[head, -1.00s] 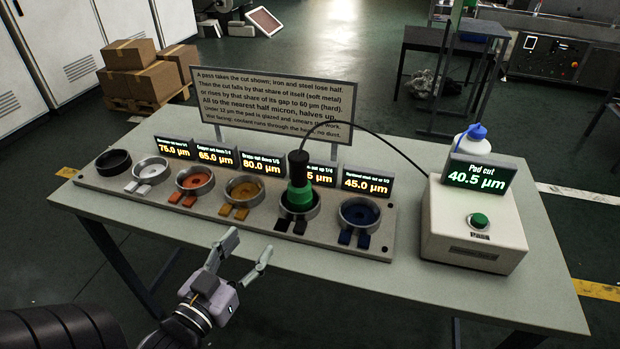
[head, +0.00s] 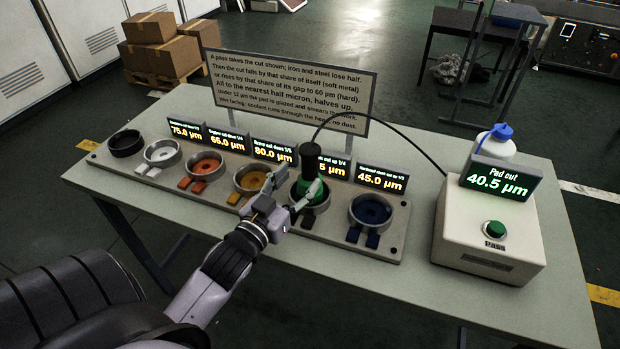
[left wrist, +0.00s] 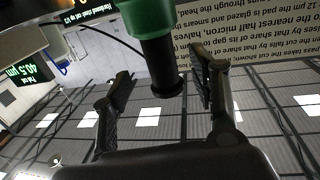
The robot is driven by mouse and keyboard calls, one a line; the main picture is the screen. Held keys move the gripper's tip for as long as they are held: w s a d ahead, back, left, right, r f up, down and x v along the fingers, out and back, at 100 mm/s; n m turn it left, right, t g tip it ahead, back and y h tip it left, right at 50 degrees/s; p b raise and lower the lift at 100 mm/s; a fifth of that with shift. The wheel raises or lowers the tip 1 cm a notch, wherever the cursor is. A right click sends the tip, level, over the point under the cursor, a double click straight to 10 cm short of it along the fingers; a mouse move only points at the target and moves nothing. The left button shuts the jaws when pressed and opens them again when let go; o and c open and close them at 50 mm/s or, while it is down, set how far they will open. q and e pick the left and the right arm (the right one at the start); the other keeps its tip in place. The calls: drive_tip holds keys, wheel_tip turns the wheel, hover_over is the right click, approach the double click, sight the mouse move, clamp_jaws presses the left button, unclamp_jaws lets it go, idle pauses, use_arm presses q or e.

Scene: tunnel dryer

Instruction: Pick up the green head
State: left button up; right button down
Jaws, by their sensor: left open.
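The green head (head: 312,192) stands upright in a ring holder near the right end of the grey rack, with a black handle (head: 311,158) and a cable on top. My left gripper (head: 298,182) is open in front of it, its fingers raised near the head and partly covering it. In the left wrist view the picture is upside down; the green head (left wrist: 143,14) is at the top edge, and the black handle hangs between the open fingers of my left gripper (left wrist: 160,64). I cannot tell whether either finger touches it. My right gripper is not in view.
The grey rack (head: 150,184) carries several coloured cups with small displays behind. A blue cup (head: 371,210) sits just right of the green head. A text sign (head: 290,88) stands behind. A white box (head: 488,225) with a green button is at the right, its cable joining the handle.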

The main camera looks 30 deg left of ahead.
sight(306, 169)
use_arm(q)
drive_tip(key=shift+w+a+r+p, duration=0.15)
drive_tip(key=shift+w+p, duration=0.1)
drive_tip(key=shift+w, duration=1.3)
drive_tip(key=shift+w+a+f+p, duration=0.1)
drive_tip(key=shift+w+p, duration=0.15)
drive_tip(key=shift+w, duration=1.25)
drive_tip(key=shift+r, duration=0.1)
drive_tip(key=shift+c, duration=0.4)
clamp_jaws()
drive_tip(key=shift+r, duration=0.15)
